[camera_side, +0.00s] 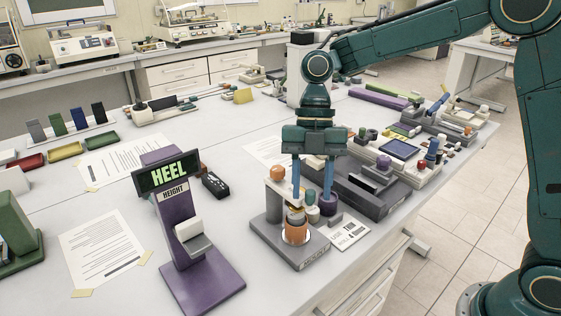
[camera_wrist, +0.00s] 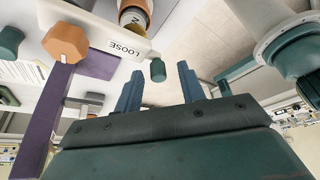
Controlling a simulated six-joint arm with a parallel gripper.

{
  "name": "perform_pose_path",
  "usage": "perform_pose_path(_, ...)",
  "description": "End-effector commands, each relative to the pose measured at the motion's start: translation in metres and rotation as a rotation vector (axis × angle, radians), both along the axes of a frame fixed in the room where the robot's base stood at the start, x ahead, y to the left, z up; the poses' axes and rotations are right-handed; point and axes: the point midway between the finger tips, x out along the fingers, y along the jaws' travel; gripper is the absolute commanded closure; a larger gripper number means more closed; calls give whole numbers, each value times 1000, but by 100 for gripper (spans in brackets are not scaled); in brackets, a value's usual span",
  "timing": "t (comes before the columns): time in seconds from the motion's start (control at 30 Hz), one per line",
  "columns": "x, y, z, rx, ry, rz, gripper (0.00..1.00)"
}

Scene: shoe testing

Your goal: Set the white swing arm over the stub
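A white arm-like plate marked LOOSE (camera_wrist: 124,47), which looks like the swing arm, shows in the wrist view. A small green knob (camera_wrist: 157,70) shows between and beyond the fingertips, without visible contact.
A purple HEEL HEIGHT stand (camera_side: 180,230) is left of the fixture. A dark grey unit with knobs (camera_side: 365,190) is close behind on the right. A printed card (camera_side: 343,232) lies beside the base.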

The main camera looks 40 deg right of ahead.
Motion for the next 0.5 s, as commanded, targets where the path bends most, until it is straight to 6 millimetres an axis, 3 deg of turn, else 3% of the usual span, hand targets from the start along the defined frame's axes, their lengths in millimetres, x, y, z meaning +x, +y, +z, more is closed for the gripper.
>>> perform_pose_path(0.5,-1,8,0,2,0,-64,60)
